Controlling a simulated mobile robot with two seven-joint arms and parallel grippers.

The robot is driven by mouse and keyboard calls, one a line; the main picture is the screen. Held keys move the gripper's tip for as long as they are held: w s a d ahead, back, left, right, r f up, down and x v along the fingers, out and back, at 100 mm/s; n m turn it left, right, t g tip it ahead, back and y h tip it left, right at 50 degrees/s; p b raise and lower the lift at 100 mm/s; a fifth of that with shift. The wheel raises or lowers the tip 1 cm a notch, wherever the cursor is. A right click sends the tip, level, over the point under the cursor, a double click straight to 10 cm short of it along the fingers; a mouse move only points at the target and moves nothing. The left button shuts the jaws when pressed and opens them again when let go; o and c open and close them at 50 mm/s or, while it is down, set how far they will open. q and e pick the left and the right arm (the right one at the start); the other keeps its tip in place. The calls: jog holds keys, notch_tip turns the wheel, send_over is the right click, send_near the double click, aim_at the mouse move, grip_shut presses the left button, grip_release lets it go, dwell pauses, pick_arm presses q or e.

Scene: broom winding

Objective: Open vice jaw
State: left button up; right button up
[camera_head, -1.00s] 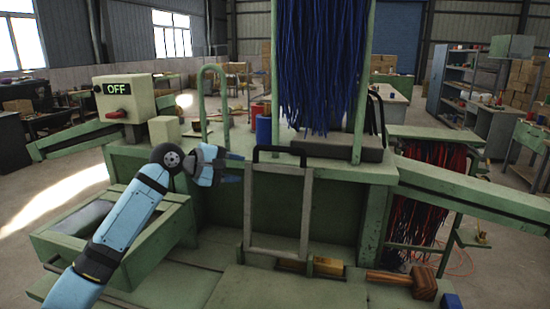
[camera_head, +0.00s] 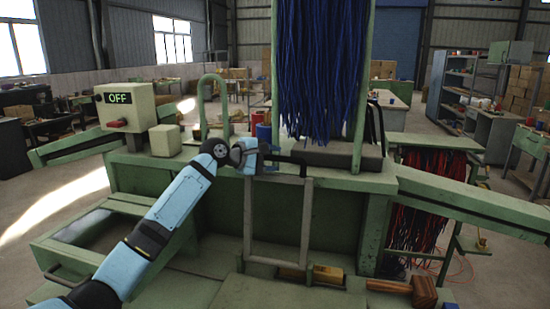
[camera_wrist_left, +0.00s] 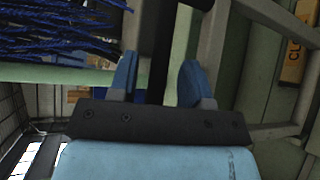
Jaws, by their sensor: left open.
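The vice jaw shows as a grey rectangular metal frame (camera_head: 307,215) standing upright against the front of the green machine. A black handle (camera_head: 290,159) runs across its top. My left gripper (camera_head: 266,157) is open at the left end of this handle. In the left wrist view, the two blue fingers of my left gripper (camera_wrist_left: 158,78) stand apart, with a dark bar of the handle (camera_wrist_left: 159,60) between them. I cannot tell whether either finger touches the bar. My right gripper is in neither view.
Blue bristles (camera_head: 322,70) hang above and behind the frame. A control box marked OFF (camera_head: 127,108) stands at the left. A red can (camera_head: 257,117) stands behind my gripper.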

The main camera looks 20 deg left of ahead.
pick_arm(q)
jog(key=shift+w+d+f, duration=0.15)
jog(key=shift+w+d, duration=0.2)
